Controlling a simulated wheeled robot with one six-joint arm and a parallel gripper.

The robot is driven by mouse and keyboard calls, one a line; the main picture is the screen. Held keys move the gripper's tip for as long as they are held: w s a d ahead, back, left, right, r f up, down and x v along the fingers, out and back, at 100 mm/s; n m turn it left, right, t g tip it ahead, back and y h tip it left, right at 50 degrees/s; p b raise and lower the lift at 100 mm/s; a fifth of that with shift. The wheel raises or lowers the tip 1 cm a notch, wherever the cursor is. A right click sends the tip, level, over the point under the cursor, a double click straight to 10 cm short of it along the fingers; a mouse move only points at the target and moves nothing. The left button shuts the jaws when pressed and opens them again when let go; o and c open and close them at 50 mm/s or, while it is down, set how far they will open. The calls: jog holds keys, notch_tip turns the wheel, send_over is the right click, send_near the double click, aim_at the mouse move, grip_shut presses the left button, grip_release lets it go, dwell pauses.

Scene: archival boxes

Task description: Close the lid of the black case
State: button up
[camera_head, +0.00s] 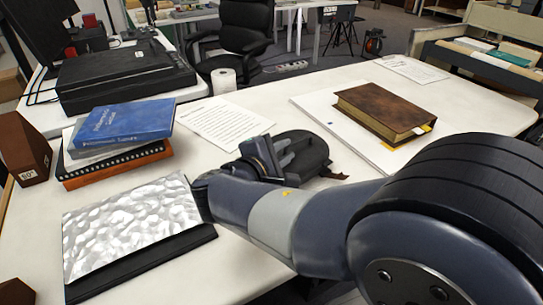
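A black rounded thing (316,155), which looks like the black case, lies on the white table near its middle. A dark loop like a handle sticks out at its right. My arm hides much of it, and I cannot make out how its lid stands. My gripper (281,150) is at its left side, over or against it; I cannot tell if they touch. The finger gap is not clear, and I see nothing held.
A silver bumpy panel (130,228) lies over a flat black base at the front left. Behind it are stacked books (122,124). A brown book (385,110) lies on a white board at the right. Printed sheets (222,122) and a paper roll (223,80) are farther back.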

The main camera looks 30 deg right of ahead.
aim_at(295, 143)
jog(key=shift+p+v, duration=0.4)
jog(key=shift+v, duration=2.25)
jog(key=shift+b+x, duration=1.05)
jog(key=shift+x, duration=4.4)
jog(key=shift+a+r, duration=0.1)
